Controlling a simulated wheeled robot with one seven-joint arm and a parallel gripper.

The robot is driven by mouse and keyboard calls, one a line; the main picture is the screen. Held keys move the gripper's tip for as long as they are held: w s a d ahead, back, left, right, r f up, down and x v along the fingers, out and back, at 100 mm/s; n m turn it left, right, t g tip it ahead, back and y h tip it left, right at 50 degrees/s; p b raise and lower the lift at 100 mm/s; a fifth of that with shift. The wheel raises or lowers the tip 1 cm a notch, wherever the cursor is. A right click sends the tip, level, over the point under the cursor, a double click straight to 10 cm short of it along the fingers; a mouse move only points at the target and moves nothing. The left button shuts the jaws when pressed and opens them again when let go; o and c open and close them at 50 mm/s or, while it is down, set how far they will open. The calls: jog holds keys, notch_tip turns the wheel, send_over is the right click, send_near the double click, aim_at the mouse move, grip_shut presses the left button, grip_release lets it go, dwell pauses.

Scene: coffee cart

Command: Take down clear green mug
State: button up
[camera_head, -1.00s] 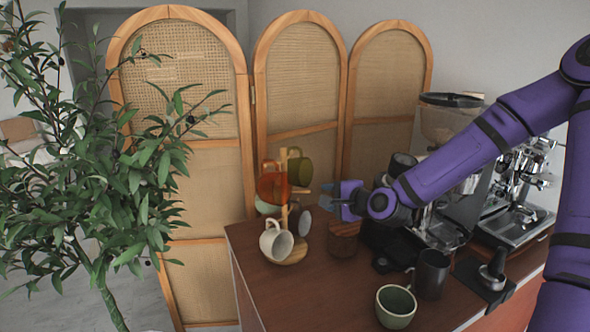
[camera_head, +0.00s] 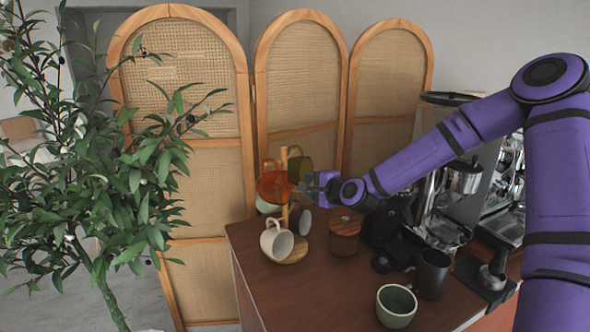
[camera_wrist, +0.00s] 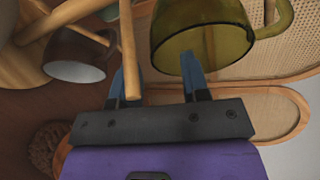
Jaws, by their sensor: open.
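The clear green mug (camera_head: 298,167) hangs on the wooden mug tree (camera_head: 285,205), on its upper right side. In the wrist view the clear green mug (camera_wrist: 200,30) is large and near, its open rim close to the right fingertip. My gripper (camera_head: 306,187) is at the right of the mug tree, just below the green mug. In the wrist view my gripper (camera_wrist: 158,80) is open, its two blue fingers apart. A wooden peg of the tree shows between them, nearer the left finger. I cannot tell whether the right finger touches the mug.
An orange mug (camera_head: 272,187), a cream mug (camera_head: 276,241) and a dark mug (camera_wrist: 75,55) also hang on the tree. A wooden canister (camera_head: 344,235) stands right of it. A green cup (camera_head: 396,306) and a black mug (camera_head: 432,273) stand nearer. The rattan screen (camera_head: 300,75) is behind.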

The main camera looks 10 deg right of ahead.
jog(key=shift+x, duration=0.8)
jog(key=shift+a, duration=0.1)
grip_shut()
